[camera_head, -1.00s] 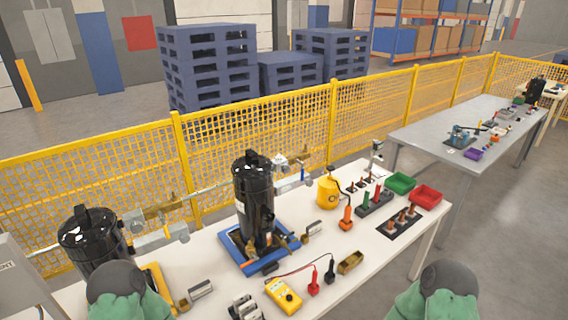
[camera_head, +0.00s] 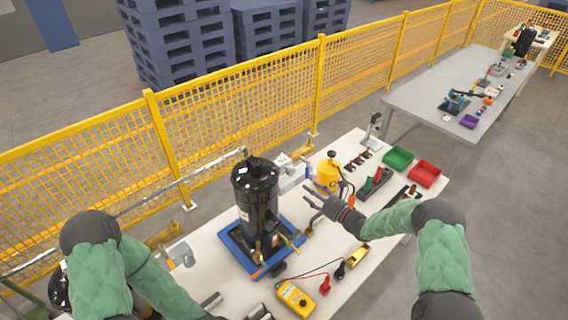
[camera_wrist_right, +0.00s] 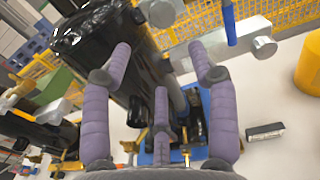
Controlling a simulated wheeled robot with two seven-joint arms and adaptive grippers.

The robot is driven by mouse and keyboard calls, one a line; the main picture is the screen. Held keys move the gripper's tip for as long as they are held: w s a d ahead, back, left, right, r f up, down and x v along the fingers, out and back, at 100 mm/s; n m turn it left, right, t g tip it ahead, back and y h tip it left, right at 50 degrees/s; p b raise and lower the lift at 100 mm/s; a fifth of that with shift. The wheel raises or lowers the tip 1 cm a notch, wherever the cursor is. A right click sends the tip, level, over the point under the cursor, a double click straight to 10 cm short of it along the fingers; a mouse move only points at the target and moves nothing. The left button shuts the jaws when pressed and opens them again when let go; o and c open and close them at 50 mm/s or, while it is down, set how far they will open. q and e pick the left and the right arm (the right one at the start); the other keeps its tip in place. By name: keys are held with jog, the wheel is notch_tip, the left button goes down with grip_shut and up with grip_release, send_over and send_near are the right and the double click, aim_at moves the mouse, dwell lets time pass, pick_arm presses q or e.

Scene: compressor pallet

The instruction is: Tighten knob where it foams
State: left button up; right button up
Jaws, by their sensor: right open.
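A black compressor (camera_head: 258,200) stands upright on a blue pallet (camera_head: 238,259) on the white table. Brass-coloured fittings (camera_head: 291,240) sit around its foot. Grey pipe fittings with a blue part (camera_head: 292,178) lie behind it, also visible in the wrist view (camera_wrist_right: 252,37). My right gripper (camera_head: 312,195) is open and empty, right of the compressor, its fingers pointing at it. In the wrist view its three purple-grey fingers (camera_wrist_right: 159,62) are spread before the compressor (camera_wrist_right: 105,50). I cannot make out foam or which knob foams.
A yellow multimeter (camera_head: 296,299) with red and black probes lies in front. A yellow container (camera_head: 327,174), a green bin (camera_head: 398,158) and a red bin (camera_head: 425,173) stand at the right. A yellow mesh fence (camera_head: 235,125) runs behind the table.

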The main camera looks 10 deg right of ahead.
aim_at(293, 172)
jog(key=shift+t, duration=0.3)
jog(key=x, duration=0.7)
jog(key=r+x, duration=0.1)
jog(key=x, duration=0.3)
jog(key=shift+w+d+p, duration=0.2)
jog(key=shift+d+p, duration=0.2)
jog(key=c, duration=1.1)
